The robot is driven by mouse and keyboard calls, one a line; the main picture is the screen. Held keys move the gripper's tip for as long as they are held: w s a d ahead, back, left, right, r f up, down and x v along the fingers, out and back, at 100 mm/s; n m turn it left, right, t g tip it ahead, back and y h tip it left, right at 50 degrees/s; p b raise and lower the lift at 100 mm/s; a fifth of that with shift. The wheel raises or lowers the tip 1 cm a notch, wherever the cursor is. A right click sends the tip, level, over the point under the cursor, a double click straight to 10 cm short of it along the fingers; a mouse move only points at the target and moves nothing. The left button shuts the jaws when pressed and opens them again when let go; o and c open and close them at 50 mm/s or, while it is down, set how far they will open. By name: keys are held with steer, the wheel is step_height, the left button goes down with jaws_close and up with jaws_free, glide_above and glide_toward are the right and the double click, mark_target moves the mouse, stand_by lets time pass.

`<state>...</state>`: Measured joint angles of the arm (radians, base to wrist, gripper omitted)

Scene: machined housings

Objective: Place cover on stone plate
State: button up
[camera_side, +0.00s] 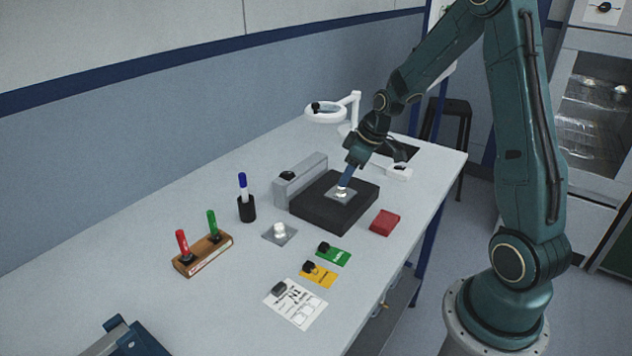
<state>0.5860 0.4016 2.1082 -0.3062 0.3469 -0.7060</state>
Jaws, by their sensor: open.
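The stone plate (315,207) is a dark, thick square block on the white bench, right of the middle. A light grey square cover (350,198) lies on top of it, near its middle. My gripper (343,187) is open and reaches down from the upper right, with its tips at the cover. I cannot tell whether the tips touch the cover, and they hide part of it. A second light square piece with a raised pale middle (280,231) lies on the bench to the left of the stone plate.
A grey block (302,178) stands along the plate's back left edge. A black cup with a blue-capped marker (246,207), a wooden marker holder (203,256), and green (334,256) and yellow (318,274) cards are nearby. A ring lamp (325,115) stands behind.

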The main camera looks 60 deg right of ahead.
steer(key=v, duration=0.8)
steer(key=shift+s+r, duration=0.15)
steer(key=shift+r, duration=0.2)
steer(key=s+a+r, duration=0.6)
steer(key=a+r, duration=0.1)
steer(key=a, duration=0.4)
steer(key=s+a+r+m, duration=0.1)
steer(key=s+a, duration=0.2)
steer(key=s, duration=0.3)
steer(key=s+a+r+m+t+h, duration=0.1)
steer(key=s+a+m, duration=0.1)
steer(key=s+a, duration=0.2)
steer(key=s, duration=0.2)
steer(key=shift+s+r, duration=0.25)
steer(key=shift+s, duration=0.15)
